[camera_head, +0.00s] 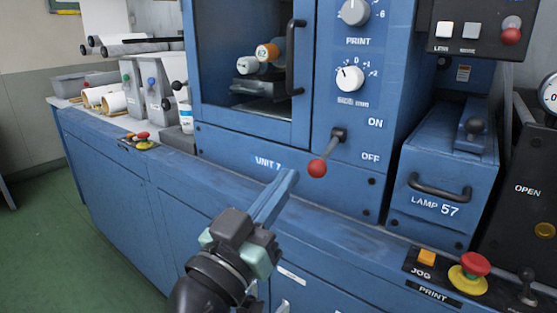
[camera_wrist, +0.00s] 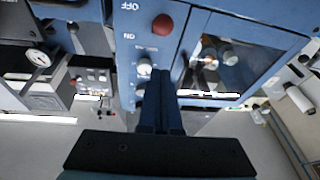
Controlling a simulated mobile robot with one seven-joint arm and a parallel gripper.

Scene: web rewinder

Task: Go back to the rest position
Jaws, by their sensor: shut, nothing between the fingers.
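My gripper (camera_head: 290,174) is in the lower middle of the head view, with its long blue fingers together and nothing between them. Its tips appear just left of the red-knobbed lever (camera_head: 318,168) on the blue machine front; I cannot tell the exact gap in depth. The lever hangs down and to the left from its pivot, beside the ON and OFF marks. In the wrist view, upside down, the shut fingers (camera_wrist: 162,75) point at the machine panel, and the red knob (camera_wrist: 163,23) shows beyond them, apart from the tips.
A blue ledge (camera_head: 230,180) runs along the machine's front. A red stop button (camera_head: 475,264) and orange button (camera_head: 427,257) sit at the lower right. A LAMP 57 drawer with a black handle (camera_head: 440,188) juts out at right. Green floor (camera_head: 60,235) is free at left.

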